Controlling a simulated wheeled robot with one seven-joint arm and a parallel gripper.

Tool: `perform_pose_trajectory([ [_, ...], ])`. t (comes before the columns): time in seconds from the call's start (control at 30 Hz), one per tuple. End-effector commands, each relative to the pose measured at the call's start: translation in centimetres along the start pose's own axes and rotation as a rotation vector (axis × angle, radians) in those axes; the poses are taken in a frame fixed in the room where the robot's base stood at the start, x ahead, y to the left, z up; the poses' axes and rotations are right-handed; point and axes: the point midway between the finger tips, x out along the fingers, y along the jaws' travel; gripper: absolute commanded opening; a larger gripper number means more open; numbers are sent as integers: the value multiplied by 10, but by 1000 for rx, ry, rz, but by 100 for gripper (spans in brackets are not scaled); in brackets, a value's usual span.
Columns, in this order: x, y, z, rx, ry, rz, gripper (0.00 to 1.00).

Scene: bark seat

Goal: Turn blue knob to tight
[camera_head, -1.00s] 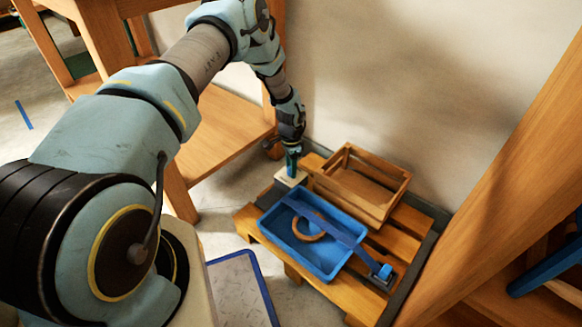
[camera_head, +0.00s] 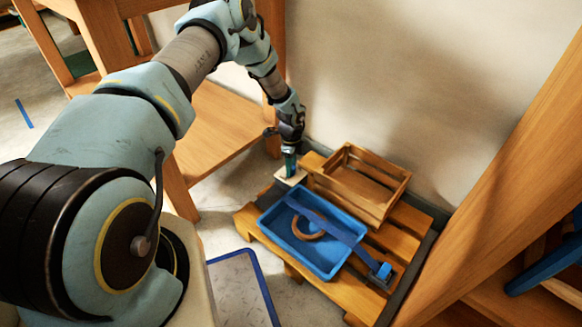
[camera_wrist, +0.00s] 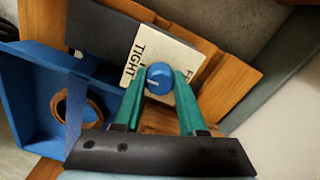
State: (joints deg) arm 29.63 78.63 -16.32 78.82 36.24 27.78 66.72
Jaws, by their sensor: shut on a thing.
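The blue knob (camera_wrist: 160,78) shows in the wrist view between the green fingertips of my gripper (camera_wrist: 159,86). The fingers are shut on it from both sides. A pale line marks the knob's top and points toward the left side, near the word TIGHT. The knob sits on a cream label plate (camera_wrist: 140,62) with TIGHT lettered on the left and a partly hidden word starting with F on the right. In the head view my gripper (camera_head: 290,172) points down at the cream plate (camera_head: 290,178) on the pallet's back left corner, and its fingers hide the knob.
A blue tray (camera_head: 268,236) with a wooden ring (camera_head: 309,236) lies on the wooden pallet (camera_head: 404,238), with a blue strap (camera_head: 330,225) across it. A slatted wooden crate (camera_head: 345,200) stands right of the plate. A wooden table leg (camera_head: 180,192) is close on the left.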

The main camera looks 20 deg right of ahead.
Motion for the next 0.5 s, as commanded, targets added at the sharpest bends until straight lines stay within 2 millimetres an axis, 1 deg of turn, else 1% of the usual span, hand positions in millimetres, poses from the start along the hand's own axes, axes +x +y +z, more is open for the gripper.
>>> perform_pose_trajectory([
  [0.2, 0, 0, 0, 33, 0, 0, 0],
  [0.5, 0, 0, 0, 36, 0, 0, 0],
])
